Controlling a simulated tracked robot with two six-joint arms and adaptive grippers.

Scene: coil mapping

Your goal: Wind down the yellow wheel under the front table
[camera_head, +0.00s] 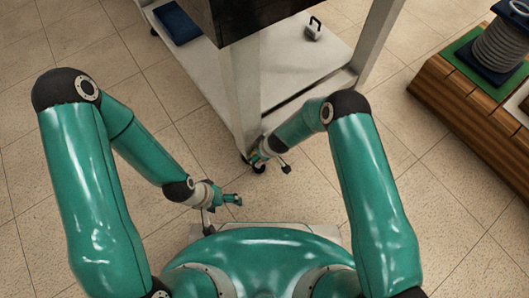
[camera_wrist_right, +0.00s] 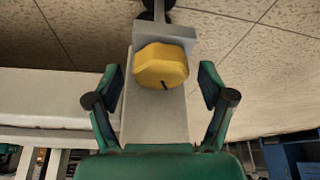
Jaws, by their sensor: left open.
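The yellow wheel (camera_wrist_right: 161,67) sits on the pale table leg (camera_wrist_right: 155,118) in the right wrist view, with a dark mark on its face. My right gripper (camera_wrist_right: 161,82) is open, with one finger on each side of the wheel and a visible gap on both sides. In the head view, my right gripper (camera_head: 262,156) is low by the foot of the front table's leg (camera_head: 243,95); the wheel is hidden there. My left gripper (camera_head: 222,199) is open and empty, low over the floor to the left of that leg.
The front table's lower shelf (camera_head: 285,75) holds a blue flat item (camera_head: 178,22) and a small item with a black handle (camera_head: 313,29). A wooden pallet (camera_head: 465,110) with a coil spool (camera_head: 498,47) stands at right. Tiled floor is clear at left.

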